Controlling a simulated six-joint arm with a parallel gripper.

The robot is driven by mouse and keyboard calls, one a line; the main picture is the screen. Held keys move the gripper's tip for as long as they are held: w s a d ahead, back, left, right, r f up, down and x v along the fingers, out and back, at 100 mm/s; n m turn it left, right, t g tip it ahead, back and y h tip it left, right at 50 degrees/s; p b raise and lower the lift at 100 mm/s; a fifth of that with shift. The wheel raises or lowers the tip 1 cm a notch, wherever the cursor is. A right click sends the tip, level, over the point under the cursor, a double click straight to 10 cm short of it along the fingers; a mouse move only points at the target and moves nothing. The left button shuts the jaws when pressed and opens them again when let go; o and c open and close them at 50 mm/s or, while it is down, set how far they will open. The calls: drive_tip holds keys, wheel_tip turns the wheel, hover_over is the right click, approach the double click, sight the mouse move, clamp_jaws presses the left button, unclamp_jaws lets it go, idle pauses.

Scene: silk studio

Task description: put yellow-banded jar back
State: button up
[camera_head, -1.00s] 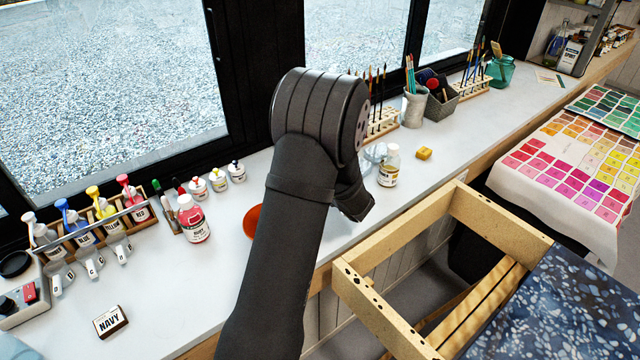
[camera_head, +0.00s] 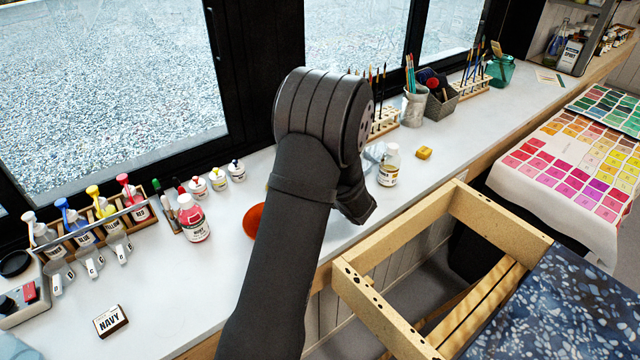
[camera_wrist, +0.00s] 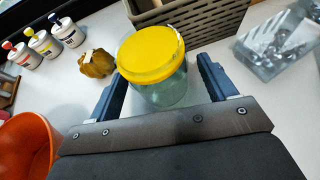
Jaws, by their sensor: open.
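A clear greenish glass jar with a wide yellow top (camera_wrist: 152,55) stands upright on the white counter in the wrist view. My gripper (camera_wrist: 161,70) is open, with one dark blue finger on each side of the jar. The left finger is close to the jar's side and a gap shows at the right finger. I cannot tell whether either finger touches the glass. In the head view my arm hides the jar and the fingers.
In the wrist view a woven basket (camera_wrist: 190,10) stands just behind the jar, a brown crumpled lump (camera_wrist: 97,63) left of it, an orange bowl (camera_wrist: 28,140) at lower left, and a clear packet (camera_wrist: 275,45) at right. A cream-labelled bottle (camera_head: 388,168) stands right of my arm.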

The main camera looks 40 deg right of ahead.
drive_tip(key=v, duration=1.1)
drive_tip(key=x, duration=1.2)
drive_tip(key=shift+r, duration=1.75)
drive_tip(key=shift+f, duration=0.1)
